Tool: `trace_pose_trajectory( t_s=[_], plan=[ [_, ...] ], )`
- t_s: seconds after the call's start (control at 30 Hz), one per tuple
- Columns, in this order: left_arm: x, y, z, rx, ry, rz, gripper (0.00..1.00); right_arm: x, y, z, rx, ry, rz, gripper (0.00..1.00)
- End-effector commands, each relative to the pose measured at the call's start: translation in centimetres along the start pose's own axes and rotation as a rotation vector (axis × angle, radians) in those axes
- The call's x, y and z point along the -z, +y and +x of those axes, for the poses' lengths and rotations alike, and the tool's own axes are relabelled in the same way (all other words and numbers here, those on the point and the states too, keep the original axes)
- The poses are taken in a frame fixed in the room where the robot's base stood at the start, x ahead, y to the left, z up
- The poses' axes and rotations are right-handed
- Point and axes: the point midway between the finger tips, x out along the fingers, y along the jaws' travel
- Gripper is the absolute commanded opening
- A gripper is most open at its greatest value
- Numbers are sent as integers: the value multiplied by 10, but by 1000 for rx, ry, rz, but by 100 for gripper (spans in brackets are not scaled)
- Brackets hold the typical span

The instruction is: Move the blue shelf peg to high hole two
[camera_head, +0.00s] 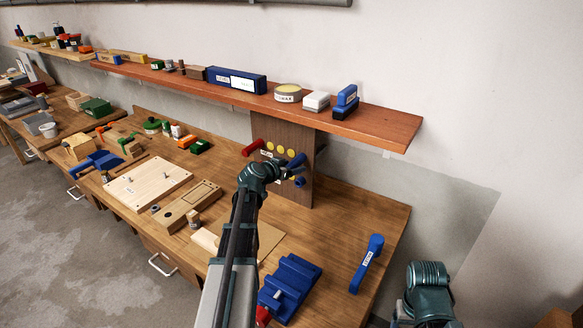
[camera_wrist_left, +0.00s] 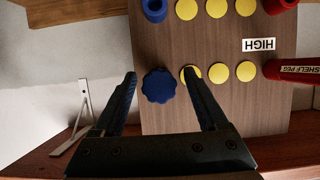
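The blue shelf peg (camera_head: 297,160) sticks out of the right end of the upper row on the upright brown board (camera_head: 306,198). In the left wrist view the blue peg (camera_wrist_left: 158,87) shows end-on as a scalloped knob. My left gripper (camera_wrist_left: 159,78) is open, its two dark fingers on either side of the knob with gaps. Whether the fingertips reach past it I cannot tell. Several yellow round spots (camera_wrist_left: 218,72) lie between the blue peg and a red shelf peg (camera_wrist_left: 285,71) in the row marked HIGH. My right gripper is out of view.
A long reddish shelf (camera_head: 390,124) with boxes and tools runs above the board. A blue slotted block (camera_head: 290,285) and a blue handled tool (camera_head: 367,264) lie on the bench (camera_head: 340,225). Another blue ring (camera_wrist_left: 154,9) sits in the board's other row.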

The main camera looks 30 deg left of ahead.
Motion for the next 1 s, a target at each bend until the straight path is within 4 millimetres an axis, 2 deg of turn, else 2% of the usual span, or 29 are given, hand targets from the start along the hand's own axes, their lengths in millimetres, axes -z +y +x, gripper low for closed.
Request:
trace_pose_trajectory(
  t_s=[0.27, 0.37, 0.7, 0.9, 1.0],
  plan=[
    [0, 0, -6, 1, 0, -1, 75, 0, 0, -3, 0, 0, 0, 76],
    [2, 1, -20, 2, 0, -2, 75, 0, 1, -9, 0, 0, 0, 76],
    [2, 2, -94, 2, 0, -1, 75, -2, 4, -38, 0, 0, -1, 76],
    [1, 1, -124, 2, 0, -1, 75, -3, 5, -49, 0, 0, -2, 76],
    [1, 1, -133, 1, 0, 0, 75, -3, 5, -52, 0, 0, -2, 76]
  ],
)
